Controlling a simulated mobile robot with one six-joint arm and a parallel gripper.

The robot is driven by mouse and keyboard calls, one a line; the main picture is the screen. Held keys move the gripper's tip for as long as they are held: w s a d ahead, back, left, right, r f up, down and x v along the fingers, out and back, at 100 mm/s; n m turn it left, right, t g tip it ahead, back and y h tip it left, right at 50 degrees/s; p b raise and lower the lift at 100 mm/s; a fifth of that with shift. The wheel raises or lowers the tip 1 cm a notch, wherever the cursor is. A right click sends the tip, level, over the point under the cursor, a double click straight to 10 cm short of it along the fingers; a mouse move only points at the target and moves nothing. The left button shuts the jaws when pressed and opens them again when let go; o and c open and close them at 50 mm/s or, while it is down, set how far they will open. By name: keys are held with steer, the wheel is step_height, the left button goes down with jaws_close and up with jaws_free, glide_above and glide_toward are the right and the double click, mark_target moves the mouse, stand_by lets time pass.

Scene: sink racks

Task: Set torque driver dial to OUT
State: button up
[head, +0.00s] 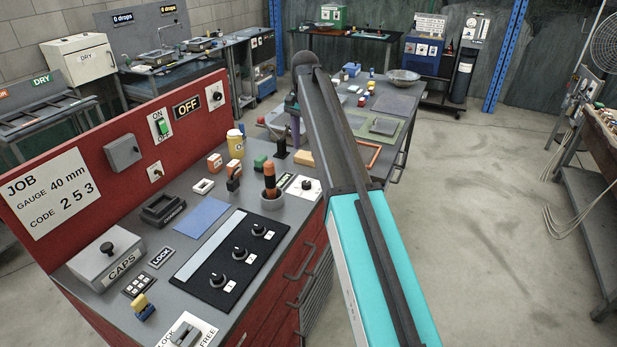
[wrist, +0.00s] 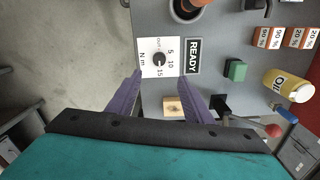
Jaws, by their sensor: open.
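The torque dial is a small black knob (wrist: 159,58) on a white plate marked OUT, 5, 10, 15 and N m. In the head view the knob (head: 306,184) sits on its plate near the bench's right edge. I cannot read clearly which mark it points to. My gripper (wrist: 160,75) is open and empty, its two purple fingers spread with the knob roughly centred beyond their tips, not touching it. In the head view a purple finger (head: 294,128) shows beside my arm, farther back than the knob; the rest is hidden.
A READY sign (wrist: 194,56) lies beside the plate. An orange-and-black handle (head: 269,180) stands in a round holder close by. A green block (wrist: 236,70), a wooden block (wrist: 174,106) and a yellow oil bottle (wrist: 287,85) stand nearby. The panel with several knobs (head: 205,290) is nearer.

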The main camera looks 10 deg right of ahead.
mark_target(307, 183)
steer(key=shift+w+d+f, duration=0.1)
steer(key=shift+d+f, duration=0.05)
steer(key=shift+f, duration=0.1)
steer(key=shift+f+p, duration=2.2)
steer(key=shift+f, duration=4.55)
steer(key=c, duration=1.1)
steer(key=shift+o, duration=0.2)
steer(key=shift+d, duration=0.1)
